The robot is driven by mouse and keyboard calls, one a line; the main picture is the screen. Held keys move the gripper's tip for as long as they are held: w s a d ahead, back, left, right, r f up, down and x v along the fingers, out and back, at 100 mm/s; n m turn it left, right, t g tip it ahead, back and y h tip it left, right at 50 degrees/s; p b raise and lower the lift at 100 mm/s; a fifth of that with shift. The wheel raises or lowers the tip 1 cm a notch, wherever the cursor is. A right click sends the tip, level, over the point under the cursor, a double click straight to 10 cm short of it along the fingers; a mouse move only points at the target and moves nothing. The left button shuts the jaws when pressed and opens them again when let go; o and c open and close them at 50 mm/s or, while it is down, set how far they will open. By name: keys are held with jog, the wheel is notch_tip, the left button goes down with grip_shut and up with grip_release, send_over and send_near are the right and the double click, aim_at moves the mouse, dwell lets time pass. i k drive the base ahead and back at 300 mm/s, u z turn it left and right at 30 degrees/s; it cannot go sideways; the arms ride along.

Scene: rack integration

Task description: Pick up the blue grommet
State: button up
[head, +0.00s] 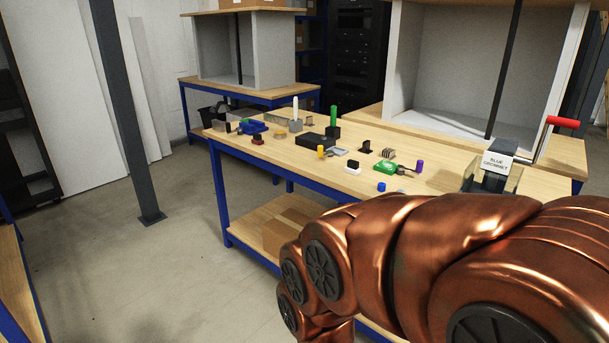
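A small blue round piece (381,187), which looks like the blue grommet, sits on the wooden workbench (300,157) near its front edge, just above my arm in the picture. A container with a white label reading "BLUE GROMMET" (497,162) stands at the right end of the bench; my arm hides part of its surroundings. My copper-coloured arm fills the lower right. My gripper is not visible, so its state and its distance from the blue piece do not show.
Near the blue piece are a purple cylinder (419,166), a green part (386,168) and a white-and-black block (352,167). Several more parts lie further left. The floor at left is open, apart from a dark post (122,110).

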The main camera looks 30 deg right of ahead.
aim_at(382, 185)
jog(key=i, duration=1.3)
jog(key=z, duration=1.05)
jog(key=i, duration=0.7)
jog(key=z, duration=0.6)
